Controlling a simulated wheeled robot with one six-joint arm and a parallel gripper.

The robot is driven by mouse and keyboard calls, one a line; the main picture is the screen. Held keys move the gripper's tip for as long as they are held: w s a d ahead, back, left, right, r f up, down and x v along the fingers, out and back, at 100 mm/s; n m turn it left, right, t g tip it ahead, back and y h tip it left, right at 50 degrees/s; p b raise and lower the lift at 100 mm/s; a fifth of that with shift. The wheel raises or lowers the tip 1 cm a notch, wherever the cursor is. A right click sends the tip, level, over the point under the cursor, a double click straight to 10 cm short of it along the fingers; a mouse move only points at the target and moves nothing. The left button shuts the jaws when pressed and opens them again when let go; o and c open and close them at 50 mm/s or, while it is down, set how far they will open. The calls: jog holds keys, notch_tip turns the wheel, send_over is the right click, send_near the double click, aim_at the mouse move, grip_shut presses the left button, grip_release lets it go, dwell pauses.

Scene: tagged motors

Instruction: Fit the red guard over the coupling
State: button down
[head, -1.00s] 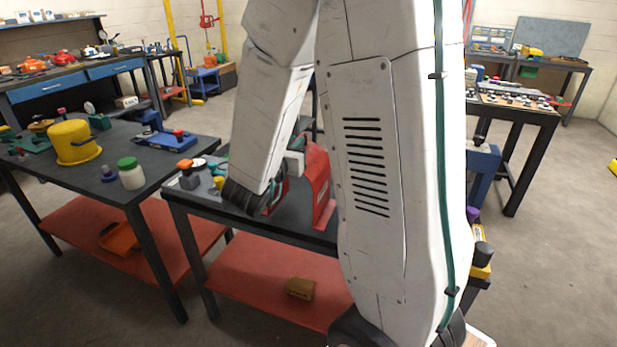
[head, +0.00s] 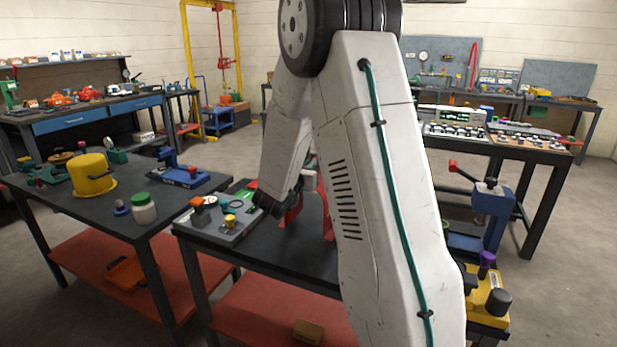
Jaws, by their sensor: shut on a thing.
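The red guard (head: 326,206) shows only in part, above the dark middle table and behind my arm. My gripper (head: 284,204) is at the guard's left, and its dark wrist end points down. Its fingertips are mostly hidden by my own arm, and it is shut on the red guard. Another bit of red shows just beside the wrist. I cannot make out the coupling; my arm covers that part of the table. Whether the guard touches the table or anything below it cannot be told.
A grey plate (head: 210,232) with small orange, white and yellow-topped parts lies left of my gripper. The left table (head: 72,214) bears a yellow pot (head: 91,175) and a green-lidded jar (head: 143,208). A blue press-like device (head: 490,205) stands to the right. Open floor lies behind.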

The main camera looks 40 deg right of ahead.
jog(key=shift+w+d, duration=0.3)
jog(key=shift+f, duration=1.85)
jog(key=c, duration=1.6)
grip_release()
jog(key=shift+o, duration=0.5)
